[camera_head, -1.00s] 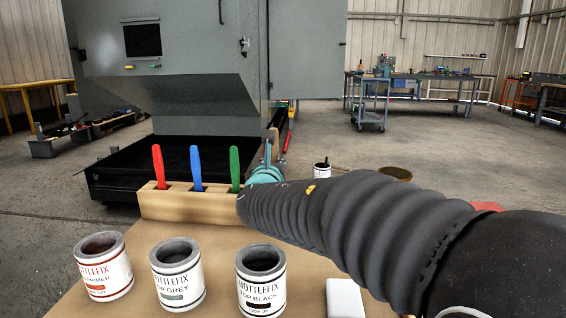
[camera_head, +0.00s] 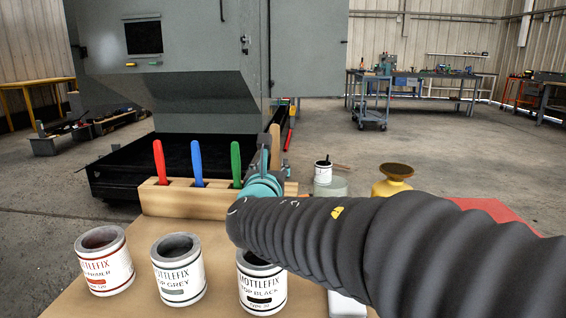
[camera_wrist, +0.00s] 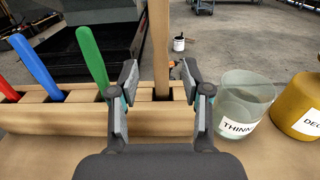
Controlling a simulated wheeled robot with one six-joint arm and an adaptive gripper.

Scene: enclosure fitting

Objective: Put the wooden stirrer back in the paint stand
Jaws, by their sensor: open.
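The wooden stirrer (camera_wrist: 160,42) stands upright at the right end of the paint stand (camera_wrist: 60,119), and its lower end appears to sit in the rightmost slot. The stirrer also shows behind my gripper in the head view (camera_head: 275,140). The stand (camera_head: 205,203) is a long wooden block that also holds red, blue and green handles in its other slots. My gripper (camera_wrist: 160,82) is open, with one finger on each side of the stirrer and a gap to each. In the head view my gripper (camera_head: 264,160) is partly hidden by my arm.
Three Mottlefix cans, including a grey one (camera_head: 179,270), stand in front of the stand. A thinner jar (camera_wrist: 243,105) and a yellow container (camera_wrist: 300,105) stand to its right. A small white can (camera_wrist: 179,43) is beyond. A large grey machine (camera_head: 180,60) stands behind.

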